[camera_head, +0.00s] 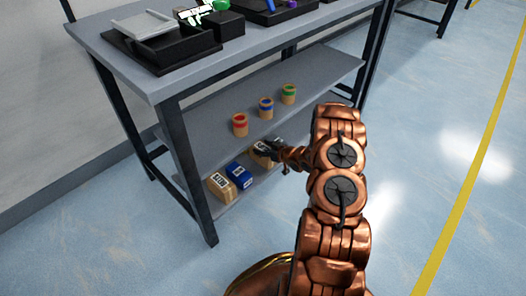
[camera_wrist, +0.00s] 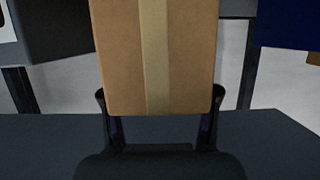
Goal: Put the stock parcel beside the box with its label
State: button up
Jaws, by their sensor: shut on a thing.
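A brown cardboard parcel (camera_wrist: 185,60) with a pale tape strip fills the middle of the wrist view. My gripper (camera_wrist: 160,100) is shut on it, one dark finger at each side. In the head view my gripper (camera_head: 267,147) reaches over the lower shelf from the right. The parcel (camera_head: 261,157) there has a white label and is partly hidden by the gripper; I cannot tell whether it touches the shelf. A cardboard box (camera_head: 221,187) with a white label and a blue box (camera_head: 239,175) with a label stand side by side at the left. Their lettering is too small to read surely.
Three cans with red (camera_head: 240,124), blue (camera_head: 266,107) and green (camera_head: 288,93) bands stand on the shelf above. Dark trays (camera_head: 160,58) lie on the bench top. A dark table leg (camera_head: 190,165) stands at the front. The floor at the right is clear.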

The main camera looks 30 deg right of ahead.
jog(key=shift+f, duration=0.2)
jog(key=o, duration=1.4)
jog(key=shift+f, duration=0.1)
